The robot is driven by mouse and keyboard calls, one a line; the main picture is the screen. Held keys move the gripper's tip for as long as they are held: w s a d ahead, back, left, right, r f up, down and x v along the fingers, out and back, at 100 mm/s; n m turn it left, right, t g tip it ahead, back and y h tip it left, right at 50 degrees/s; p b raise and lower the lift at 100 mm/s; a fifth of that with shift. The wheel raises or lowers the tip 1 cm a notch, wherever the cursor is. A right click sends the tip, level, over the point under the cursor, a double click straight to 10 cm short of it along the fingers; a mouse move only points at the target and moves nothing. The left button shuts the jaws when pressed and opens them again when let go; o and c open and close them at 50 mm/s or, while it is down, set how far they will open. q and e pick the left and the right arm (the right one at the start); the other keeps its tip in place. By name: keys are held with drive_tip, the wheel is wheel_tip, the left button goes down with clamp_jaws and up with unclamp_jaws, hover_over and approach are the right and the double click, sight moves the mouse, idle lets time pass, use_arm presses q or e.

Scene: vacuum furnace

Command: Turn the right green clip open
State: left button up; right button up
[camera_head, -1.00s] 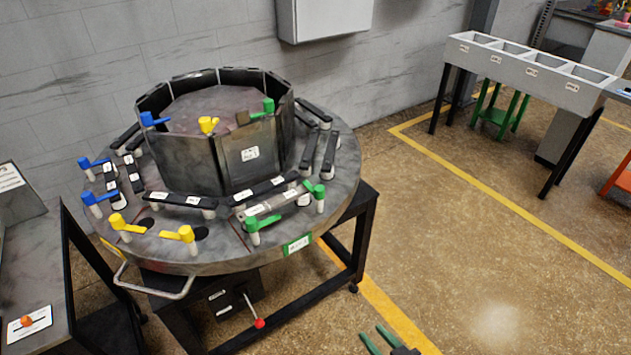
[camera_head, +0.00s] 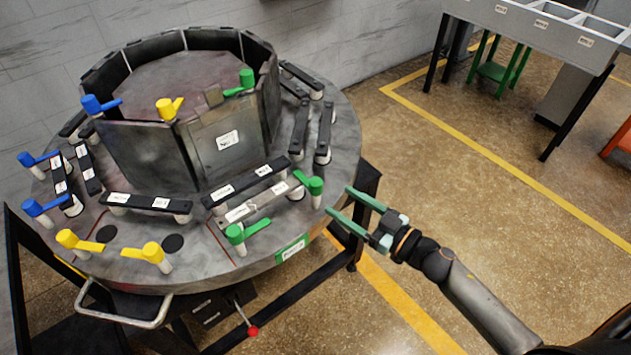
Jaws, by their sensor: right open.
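The furnace's round grey table (camera_head: 205,262) carries two green clips along its front right edge. The right green clip (camera_head: 312,185) stands on a pale post, its lever pointing back and left. The other green clip (camera_head: 240,234) is to its left and nearer, its lever pointing right. A grey bar with white labels (camera_head: 255,206) lies between them. My right gripper (camera_head: 338,203) is open and empty, just right of the right green clip and apart from it. Its two green fingers point left toward the clip. My left gripper is not in view.
Yellow clips (camera_head: 148,254) and blue clips (camera_head: 40,207) stand along the table's front and left. A wall of dark panels (camera_head: 215,147) rises at its centre. A handle rail (camera_head: 125,318) and red-knobbed lever (camera_head: 252,330) are at the front.

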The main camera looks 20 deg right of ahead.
sight(316, 185)
drive_tip(key=x, duration=0.8)
drive_tip(key=shift+w+a, duration=0.2)
drive_tip(key=shift+w, duration=0.05)
drive_tip(key=shift+c, duration=0.3)
clamp_jaws()
idle(0.8)
